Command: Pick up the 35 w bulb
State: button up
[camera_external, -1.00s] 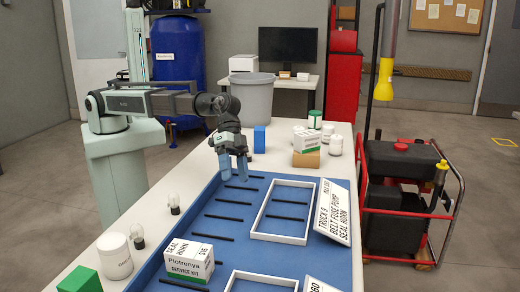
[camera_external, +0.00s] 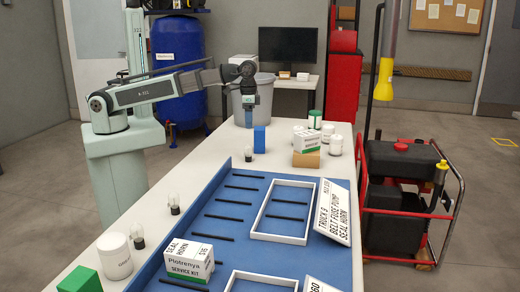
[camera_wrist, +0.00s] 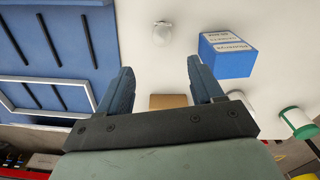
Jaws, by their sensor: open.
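Two small clear bulbs stand on the white table at the left of the blue tray in the external view: one bulb (camera_external: 174,204) and a nearer one (camera_external: 137,237). The wrist view shows a pale rounded thing that looks like a bulb (camera_wrist: 162,35), beside a blue box (camera_wrist: 227,55). I cannot read any wattage on them. My gripper (camera_external: 249,121) hangs above the far part of the table, near the blue box (camera_external: 259,140). In the wrist view its two fingers (camera_wrist: 160,82) are apart with nothing held between them.
The blue tray (camera_external: 236,208) holds white frames, dark bars and a Seal Horn box (camera_external: 188,263). A white tub (camera_external: 115,256) and green box (camera_external: 80,281) stand at near left. Boxes and jars (camera_external: 307,145) stand far right. A grey bin (camera_external: 264,100) stands behind the table.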

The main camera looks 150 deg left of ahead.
aim_at(248, 145)
jog(key=shift+s+d+f, duration=0.1)
jog(key=shift+s+f, duration=0.05)
jog(key=shift+f, duration=3.3)
jog(key=shift+s+f, duration=0.1)
jog(key=shift+f, duration=3.3)
jog(key=shift+c, duration=0.2)
jog(key=c, duration=1.1)
jog(key=shift+o, duration=0.2)
